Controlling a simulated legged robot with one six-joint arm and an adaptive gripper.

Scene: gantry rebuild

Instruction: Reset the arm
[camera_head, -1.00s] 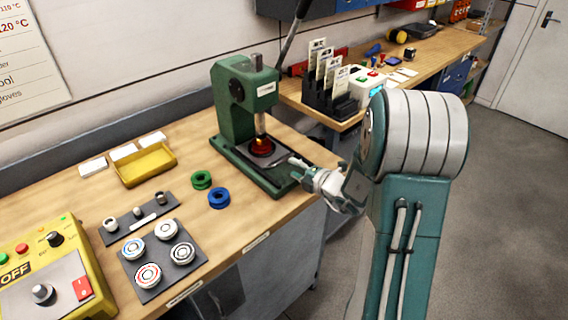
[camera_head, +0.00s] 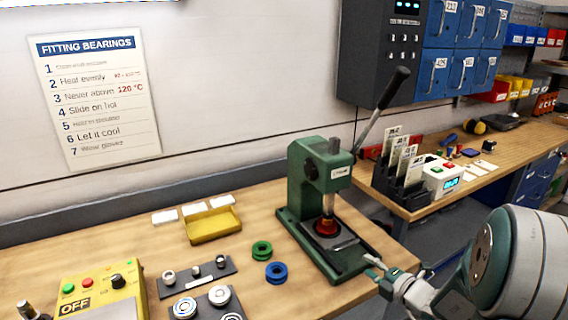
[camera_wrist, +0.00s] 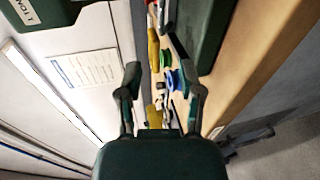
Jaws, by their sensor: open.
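My gripper (camera_head: 384,275) is at the front right corner of the green press (camera_head: 320,210), at the right end of the wooden bench. In the wrist view my gripper (camera_wrist: 162,88) is open, its two fingers apart with nothing held between them. The teal and white arm comes in from the lower right of the head view. A red part sits (camera_head: 327,226) under the press ram. Whether the fingertips touch the press base cannot be told.
On the bench are a green ring (camera_head: 262,250), a blue ring (camera_head: 276,272), a yellow tray (camera_head: 213,226), a yellow control box (camera_head: 100,297) and bearings on dark plates. A second bench (camera_head: 420,203) holds a card rack (camera_head: 400,168). Blue lockers (camera_head: 450,55) hang above.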

